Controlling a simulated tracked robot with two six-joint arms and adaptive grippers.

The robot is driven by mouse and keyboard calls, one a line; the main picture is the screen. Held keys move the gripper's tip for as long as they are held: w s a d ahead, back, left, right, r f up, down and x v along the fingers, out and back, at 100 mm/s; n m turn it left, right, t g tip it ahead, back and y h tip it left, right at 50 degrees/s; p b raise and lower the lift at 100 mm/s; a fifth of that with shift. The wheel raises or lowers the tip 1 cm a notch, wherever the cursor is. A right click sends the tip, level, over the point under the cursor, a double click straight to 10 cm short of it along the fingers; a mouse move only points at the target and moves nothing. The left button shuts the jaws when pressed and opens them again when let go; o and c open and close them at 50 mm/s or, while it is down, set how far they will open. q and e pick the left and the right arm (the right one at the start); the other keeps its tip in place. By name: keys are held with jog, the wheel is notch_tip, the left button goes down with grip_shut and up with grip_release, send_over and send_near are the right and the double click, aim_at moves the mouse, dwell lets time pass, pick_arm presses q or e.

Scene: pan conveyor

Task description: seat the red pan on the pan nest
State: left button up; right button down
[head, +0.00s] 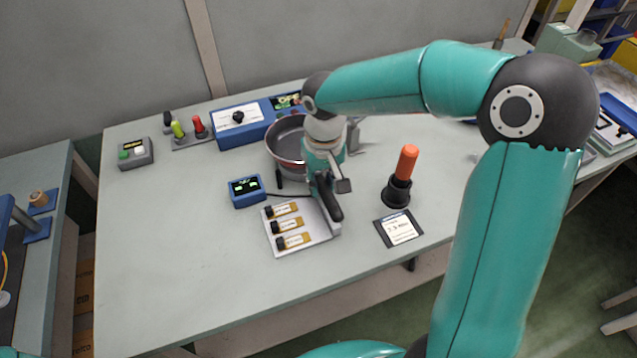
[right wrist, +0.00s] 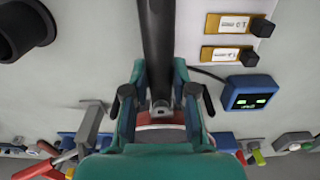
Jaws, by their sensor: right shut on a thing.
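The red pan (head: 287,150) is at the back middle of the table in the head view, with a grey inside and a reddish outer side. My right gripper (head: 322,176) is over its near right side, shut on the dark pan handle (head: 328,203). In the right wrist view the handle (right wrist: 155,45) runs between the fingers of my right gripper (right wrist: 158,103), and a strip of red pan wall (right wrist: 160,130) shows beyond them. I cannot make out the pan nest for certain; the pan and my arm cover that area. My left gripper is out of view.
A small blue display (head: 246,190) and a tray with labelled vials (head: 290,245) lie in front. An orange-handled tool (head: 405,168) stands to the right, near a dark scale (head: 399,228). The table's front left is clear.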

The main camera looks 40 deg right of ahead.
jog(key=shift+r, duration=0.1)
jog(key=shift+f+b, duration=1.1)
jog(key=shift+f, duration=0.1)
dwell(0.7)
jog(key=c, duration=0.9)
grip_release()
jog(key=shift+s+r, duration=0.1)
jog(key=shift+o, duration=0.2)
jog(key=r, duration=1.1)
jog(key=shift+s+a+r, duration=0.1)
jog(key=shift+s+r, duration=0.1)
jog(key=shift+r, duration=0.2)
